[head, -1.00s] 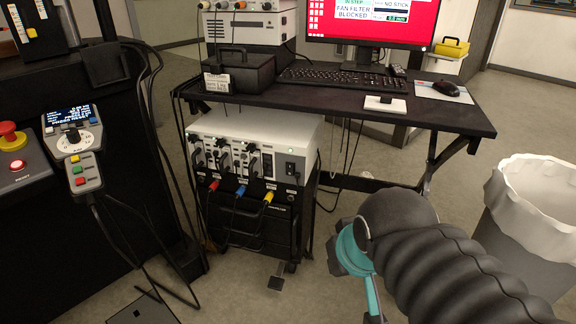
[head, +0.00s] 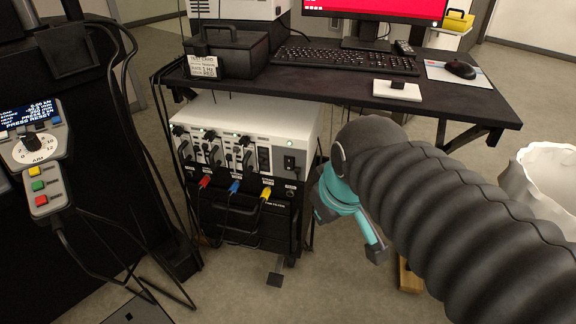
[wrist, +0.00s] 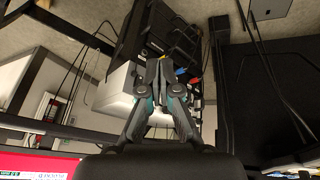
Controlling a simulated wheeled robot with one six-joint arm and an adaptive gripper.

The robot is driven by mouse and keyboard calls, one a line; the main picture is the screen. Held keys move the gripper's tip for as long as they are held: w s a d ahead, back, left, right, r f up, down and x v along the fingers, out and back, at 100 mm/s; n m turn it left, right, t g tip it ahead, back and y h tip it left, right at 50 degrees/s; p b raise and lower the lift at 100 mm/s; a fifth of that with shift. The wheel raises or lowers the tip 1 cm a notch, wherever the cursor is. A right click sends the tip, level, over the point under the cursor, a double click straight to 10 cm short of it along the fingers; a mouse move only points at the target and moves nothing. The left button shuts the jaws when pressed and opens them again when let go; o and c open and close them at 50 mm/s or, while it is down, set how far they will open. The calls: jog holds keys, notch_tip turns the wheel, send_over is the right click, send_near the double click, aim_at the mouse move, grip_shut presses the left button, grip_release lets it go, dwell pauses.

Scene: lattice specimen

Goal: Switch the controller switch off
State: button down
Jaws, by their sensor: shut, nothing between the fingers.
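The controller is a white box (head: 262,128) under the desk, on a black wheeled cabinet. Its front has several plugged black cables and small green lights. A dark switch (head: 289,163) sits on the right part of its front; its on or off position is too small to read. In the wrist view the white box (wrist: 118,90) lies behind my gripper (wrist: 159,66), whose fingers are together and empty. In the head view my arm reaches in from the right, with a teal wrist part right of the controller; the fingertips cannot be made out there.
A black desk (head: 440,105) overhangs the controller and carries a keyboard (head: 345,60), monitor and dark case (head: 228,52). Red, blue and yellow plugs (head: 235,188) hang cables below. A waste bin (head: 545,175) stands right. A button pendant (head: 42,185) is at left. Floor in front is partly clear.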

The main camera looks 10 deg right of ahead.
aim_at(288, 166)
jog(key=w+a+f+n+g+b, duration=0.1)
jog(key=w+n+g, duration=0.3)
jog(key=w+n, duration=2)
jog(key=shift+a+f+n+h+b, duration=0.3)
jog(key=shift+a+f+n+b, duration=0.25)
jog(key=shift+n, duration=0.85)
jog(key=shift+d, duration=0.1)
jog(key=w+f, duration=0.1)
jog(key=f, duration=0.2)
jog(key=w+d+f+b, duration=0.1)
jog(key=f, duration=0.2)
jog(key=w+d+f, duration=0.1)
jog(key=f, duration=0.3)
jog(key=shift+w, duration=0.3)
jog(key=shift+w+d+f, duration=0.1)
jog(key=shift+w+d, duration=0.15)
jog(key=shift+w, duration=0.25)
jog(key=shift+b, duration=0.3)
